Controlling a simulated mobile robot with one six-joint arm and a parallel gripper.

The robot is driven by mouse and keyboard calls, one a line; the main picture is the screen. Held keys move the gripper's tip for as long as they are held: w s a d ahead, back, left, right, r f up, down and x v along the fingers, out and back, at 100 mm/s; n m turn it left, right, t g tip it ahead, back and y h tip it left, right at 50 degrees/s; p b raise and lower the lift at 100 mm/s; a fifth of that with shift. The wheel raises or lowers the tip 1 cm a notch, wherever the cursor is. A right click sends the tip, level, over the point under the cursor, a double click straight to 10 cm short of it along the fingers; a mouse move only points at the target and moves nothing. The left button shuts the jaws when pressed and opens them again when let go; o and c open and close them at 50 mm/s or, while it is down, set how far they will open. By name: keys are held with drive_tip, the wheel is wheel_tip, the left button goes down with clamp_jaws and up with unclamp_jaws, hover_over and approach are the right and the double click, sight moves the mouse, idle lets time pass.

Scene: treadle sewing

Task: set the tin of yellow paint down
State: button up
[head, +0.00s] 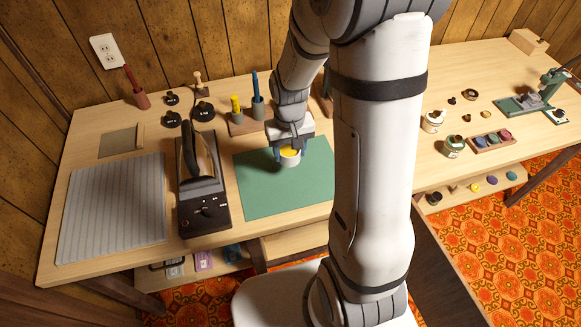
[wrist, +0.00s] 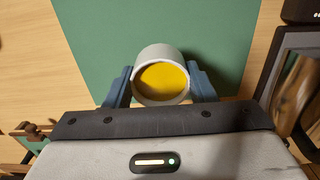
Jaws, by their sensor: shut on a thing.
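The tin of yellow paint (wrist: 163,82) is a pale grey round tin, open at the top, with yellow paint inside. My gripper (wrist: 161,88) is shut on it, with one blue-grey finger at each side. In the head view the tin (head: 289,158) is upright over the upper middle of the green mat (head: 270,199), with my gripper (head: 290,147) above and around it. I cannot tell whether the tin's base touches the mat or is just above it.
A dark machine with a tall handle (head: 208,208) stands left of the mat. A wooden holder (head: 246,125) with yellow and blue tools is behind it. Small jars (head: 453,146) stand at the right. The front part of the mat is clear.

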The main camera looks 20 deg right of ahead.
sight(290, 174)
drive_tip(key=shift+f, duration=3.4)
drive_tip(key=shift+f, duration=0.25)
drive_tip(key=o, duration=1.1)
drive_tip(key=shift+o, duration=0.2)
drive_tip(key=shift+r, duration=0.1)
